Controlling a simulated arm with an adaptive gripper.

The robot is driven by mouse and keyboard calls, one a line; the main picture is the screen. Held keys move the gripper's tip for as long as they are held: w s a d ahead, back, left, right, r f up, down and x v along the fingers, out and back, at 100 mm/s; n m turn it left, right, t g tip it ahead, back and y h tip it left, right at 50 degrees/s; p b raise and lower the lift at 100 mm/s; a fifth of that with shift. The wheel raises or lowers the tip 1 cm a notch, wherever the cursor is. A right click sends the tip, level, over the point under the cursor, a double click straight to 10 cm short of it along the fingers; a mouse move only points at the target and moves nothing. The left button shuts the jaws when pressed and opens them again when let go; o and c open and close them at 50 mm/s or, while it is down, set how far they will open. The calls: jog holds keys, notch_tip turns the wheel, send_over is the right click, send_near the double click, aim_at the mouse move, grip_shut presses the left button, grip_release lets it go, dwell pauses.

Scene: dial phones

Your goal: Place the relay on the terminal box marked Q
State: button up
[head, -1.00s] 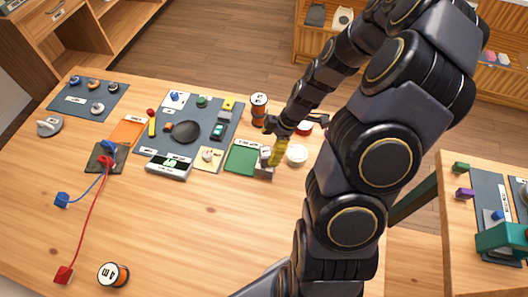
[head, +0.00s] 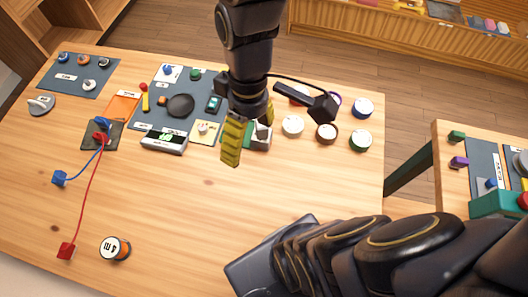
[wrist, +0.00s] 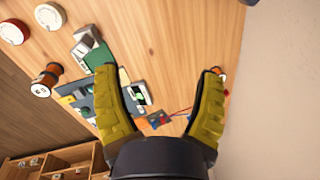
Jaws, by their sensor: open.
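My gripper (head: 248,142) is open and empty above the table, its yellow fingers pointing down in the head view. In the wrist view its fingers (wrist: 160,73) stand wide apart with nothing between them. A small grey box (head: 261,138) stands by the green mat, partly hidden behind the gripper; it also shows in the wrist view (wrist: 86,40). I cannot tell whether it is the relay or a terminal box. No letter Q is readable in these frames.
A blue-grey mat (head: 147,98) holds a black disc (head: 180,106) and several small parts. Beside it lies a meter (head: 164,142). The table's front middle is clear.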

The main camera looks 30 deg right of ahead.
jog(key=s+a+r+m+h, duration=0.1)
jog(key=s+r+m, duration=0.1)
jog(key=s+m, duration=0.3)
jog(key=shift+s+a, duration=0.15)
jog(key=shift+s, duration=0.75)
